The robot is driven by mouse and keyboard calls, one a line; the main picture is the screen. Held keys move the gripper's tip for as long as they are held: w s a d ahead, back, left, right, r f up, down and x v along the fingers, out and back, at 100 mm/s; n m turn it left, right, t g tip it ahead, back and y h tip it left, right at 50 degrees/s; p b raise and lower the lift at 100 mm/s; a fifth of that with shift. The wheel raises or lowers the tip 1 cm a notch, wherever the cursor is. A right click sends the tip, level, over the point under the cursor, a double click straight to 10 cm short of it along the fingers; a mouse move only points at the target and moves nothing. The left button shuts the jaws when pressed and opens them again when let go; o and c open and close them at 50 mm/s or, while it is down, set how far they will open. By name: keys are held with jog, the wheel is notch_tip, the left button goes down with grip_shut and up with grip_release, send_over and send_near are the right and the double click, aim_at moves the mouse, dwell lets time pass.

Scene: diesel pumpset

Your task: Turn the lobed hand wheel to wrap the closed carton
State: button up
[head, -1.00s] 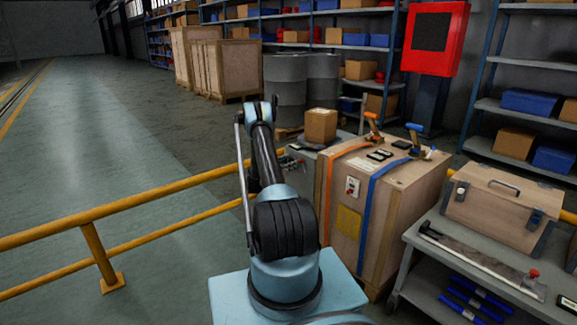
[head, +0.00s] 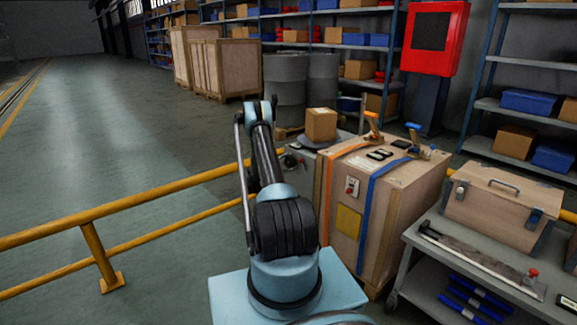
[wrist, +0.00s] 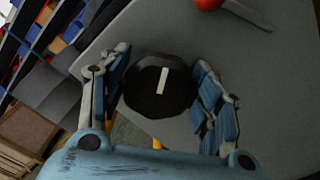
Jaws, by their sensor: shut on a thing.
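The lobed hand wheel (wrist: 160,88) is black, with a white bar mark on its face. In the wrist view it sits between the two blue-grey fingers of my gripper (wrist: 162,92), which is shut on it. In the head view the wheel and gripper are too small and too covered by my arm to make out clearly. The closed carton (head: 321,125) is a small brown box. It stands upright on a grey support behind the wooden crate, apart from my arm.
A strapped wooden crate (head: 385,205) stands right of my arm. A trolley (head: 418,238) carries a wooden toolbox (head: 503,208). A yellow rail (head: 130,208) crosses at left. A red-knobbed lever (wrist: 208,4) shows beyond the wheel in the wrist view. The floor at left is clear.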

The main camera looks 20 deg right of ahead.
jog(key=shift+s+d+f+m, duration=0.1)
jog(key=shift+s+m, duration=0.1)
jog(key=shift+m, duration=1)
jog(key=o, duration=1)
jog(key=shift+a, duration=0.55)
jog(key=v, duration=1.1)
jog(key=shift+s, duration=0.1)
